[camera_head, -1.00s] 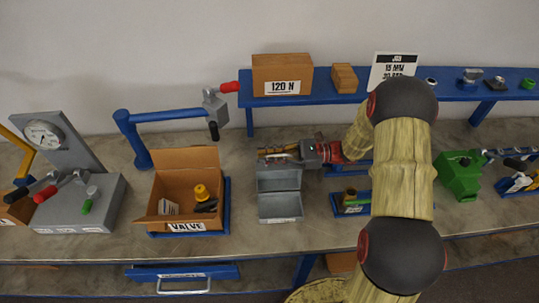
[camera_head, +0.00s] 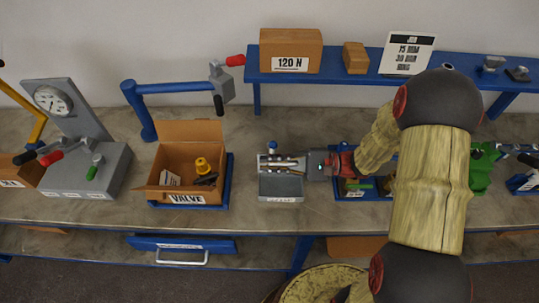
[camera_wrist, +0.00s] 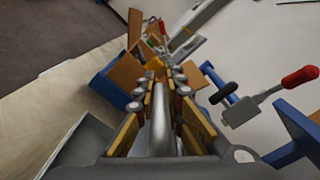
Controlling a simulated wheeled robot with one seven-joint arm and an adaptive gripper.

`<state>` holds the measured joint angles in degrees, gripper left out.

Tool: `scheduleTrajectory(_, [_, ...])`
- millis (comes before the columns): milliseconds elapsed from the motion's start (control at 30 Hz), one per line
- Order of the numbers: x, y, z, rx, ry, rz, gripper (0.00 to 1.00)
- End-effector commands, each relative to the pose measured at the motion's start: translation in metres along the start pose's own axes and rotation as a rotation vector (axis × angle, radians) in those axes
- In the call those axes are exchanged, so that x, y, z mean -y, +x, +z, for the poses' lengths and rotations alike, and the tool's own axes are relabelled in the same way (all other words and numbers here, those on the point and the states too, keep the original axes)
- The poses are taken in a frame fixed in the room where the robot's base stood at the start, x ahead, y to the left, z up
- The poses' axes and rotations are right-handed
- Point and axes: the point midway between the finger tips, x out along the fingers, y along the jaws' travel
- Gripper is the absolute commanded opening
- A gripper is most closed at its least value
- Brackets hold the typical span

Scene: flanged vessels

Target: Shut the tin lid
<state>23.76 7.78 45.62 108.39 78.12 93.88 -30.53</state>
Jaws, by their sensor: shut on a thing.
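The grey tin (camera_head: 281,188) stands on the bench with a label on its front. Its lid shows in the wrist view as a grey edge (camera_wrist: 161,125) between the yellow-padded fingers. My gripper (camera_head: 280,163) is shut on the lid at the tin's back, reaching in from the right. In the head view the fingers cover most of the lid, so its exact angle is hard to tell. The tin's grey hollow shows in front of the fingers, so the lid is not flat on it.
An open cardboard box (camera_head: 190,178) marked VALVE stands left of the tin, with a blue lever frame (camera_head: 165,115) behind it. A blue shelf (camera_head: 345,80) runs behind. Small parts on a blue tray (camera_head: 352,188) stand close on the right. Bare bench lies between box and tin.

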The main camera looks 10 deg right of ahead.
Motion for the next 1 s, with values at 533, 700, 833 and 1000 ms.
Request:
scheduleTrajectory(533, [-0.017, 0.000, 0.006, 0.002, 0.010, 0.001, 0.00])
scheduleTrajectory(700, [-0.017, 0.000, 0.006, 0.002, 0.010, 0.001, 0.00])
scheduleTrajectory(833, [-0.017, 0.000, 0.006, 0.002, 0.010, 0.001, 0.11])
scheduleTrajectory(1000, [-0.017, 0.000, 0.006, 0.001, 0.010, 0.000, 0.21])
